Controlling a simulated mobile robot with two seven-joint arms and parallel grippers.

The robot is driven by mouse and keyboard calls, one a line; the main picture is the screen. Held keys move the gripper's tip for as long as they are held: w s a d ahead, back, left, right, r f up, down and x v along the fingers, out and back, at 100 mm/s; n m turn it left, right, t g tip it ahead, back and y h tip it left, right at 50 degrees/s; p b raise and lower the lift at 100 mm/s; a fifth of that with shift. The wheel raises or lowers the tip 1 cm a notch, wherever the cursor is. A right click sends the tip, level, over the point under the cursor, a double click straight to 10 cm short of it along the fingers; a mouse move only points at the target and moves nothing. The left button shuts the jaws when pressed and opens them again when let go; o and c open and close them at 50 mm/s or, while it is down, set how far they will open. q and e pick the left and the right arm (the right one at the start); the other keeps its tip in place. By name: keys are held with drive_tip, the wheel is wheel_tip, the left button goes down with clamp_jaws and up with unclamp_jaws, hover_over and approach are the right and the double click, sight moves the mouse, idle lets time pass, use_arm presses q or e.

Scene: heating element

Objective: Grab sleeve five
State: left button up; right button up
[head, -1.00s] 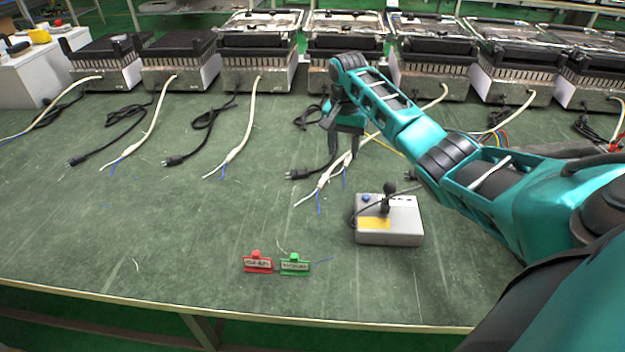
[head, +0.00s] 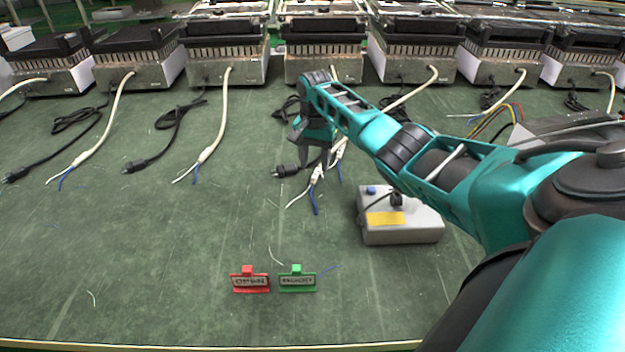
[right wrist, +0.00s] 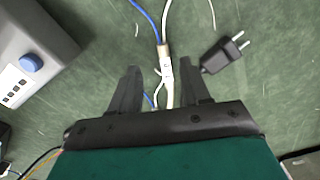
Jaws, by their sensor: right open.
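A white sleeved cable (head: 320,171) with bare blue and white wire ends lies on the green table below my right gripper (head: 312,166). In the right wrist view the cable's white sleeve (right wrist: 165,62) runs between the two open fingers of my right gripper (right wrist: 160,70). The fingers stand apart on both sides of it, with no grip on it. I see no number on the sleeves, so I cannot tell which is five. My left gripper is not in view.
A black plug (head: 286,171) lies just left of the cable. A grey tester box (head: 402,226) stands right of it. A red sign (head: 250,281) and a green sign (head: 297,280) stand in front. Heating units (head: 325,64) line the back. The table's front left is clear.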

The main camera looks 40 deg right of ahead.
sight(313, 179)
drive_tip(key=f+b, duration=0.2)
drive_tip(key=f, duration=0.1)
drive_tip(key=f+b, duration=0.1)
drive_tip(key=f, duration=0.1)
drive_tip(key=shift+w+f, duration=0.1)
drive_tip(key=shift+w, duration=0.15)
drive_tip(key=shift+f, duration=0.2)
drive_tip(key=shift+c, duration=0.8)
drive_tip(key=c, duration=0.5)
clamp_jaws()
